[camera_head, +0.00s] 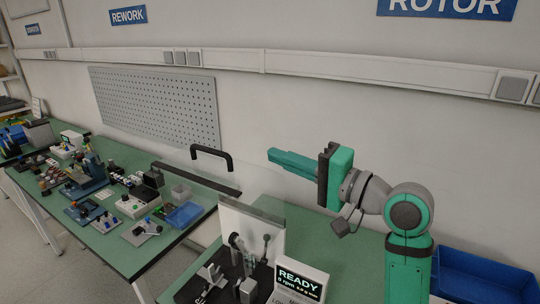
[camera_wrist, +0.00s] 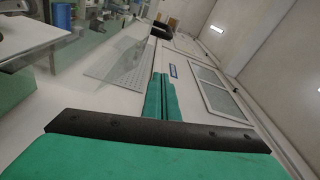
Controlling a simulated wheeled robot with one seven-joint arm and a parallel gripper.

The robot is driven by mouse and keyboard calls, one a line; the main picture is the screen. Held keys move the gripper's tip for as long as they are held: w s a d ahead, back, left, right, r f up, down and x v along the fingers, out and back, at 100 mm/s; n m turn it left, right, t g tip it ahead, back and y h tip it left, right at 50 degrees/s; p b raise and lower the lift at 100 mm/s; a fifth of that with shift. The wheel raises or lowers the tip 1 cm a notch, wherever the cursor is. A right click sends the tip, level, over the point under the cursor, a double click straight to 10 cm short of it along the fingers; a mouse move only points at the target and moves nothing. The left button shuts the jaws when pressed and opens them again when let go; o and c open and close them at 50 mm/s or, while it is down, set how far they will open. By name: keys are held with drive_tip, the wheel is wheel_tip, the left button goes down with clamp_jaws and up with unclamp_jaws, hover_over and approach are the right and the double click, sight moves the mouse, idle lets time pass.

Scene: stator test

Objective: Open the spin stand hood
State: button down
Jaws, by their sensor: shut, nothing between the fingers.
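The spin stand (camera_head: 240,268) is at the bottom centre in the head view, with a white panel (camera_head: 240,225) and metal fixtures. Its clear hood (camera_head: 262,182) shows faintly above the stand and looks raised; its exact angle is hard to tell. A black hood handle (camera_head: 212,154) sits at the upper left of the clear sheet. My gripper (camera_head: 272,158) is to the right of the handle in the picture, apart from it, with its green fingers shut and empty, pointing left. In the wrist view the shut fingers (camera_wrist: 160,80) point forward, with a clear panel (camera_wrist: 118,58) to their left.
A display (camera_head: 300,282) reading READY and 0 rpm stands at the stand's front right. A blue bin (camera_head: 480,278) is at the lower right. A green bench (camera_head: 120,250) with several parts and fixtures is at left. A pegboard (camera_head: 155,105) hangs on the wall behind.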

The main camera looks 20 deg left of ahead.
sight(244, 170)
drive_tip(key=x, duration=0.8)
drive_tip(key=shift+s+a, duration=0.15)
drive_tip(key=shift+a, duration=0.3)
drive_tip(key=shift+s+d+f, duration=0.15)
drive_tip(key=shift+s, duration=0.45)
drive_tip(key=shift+s+d+f, duration=0.1)
drive_tip(key=shift+s+d, duration=0.1)
drive_tip(key=shift+s, duration=0.35)
drive_tip(key=shift+s+f, duration=0.2)
drive_tip(key=shift+s, duration=0.55)
drive_tip(key=shift+d, duration=0.1)
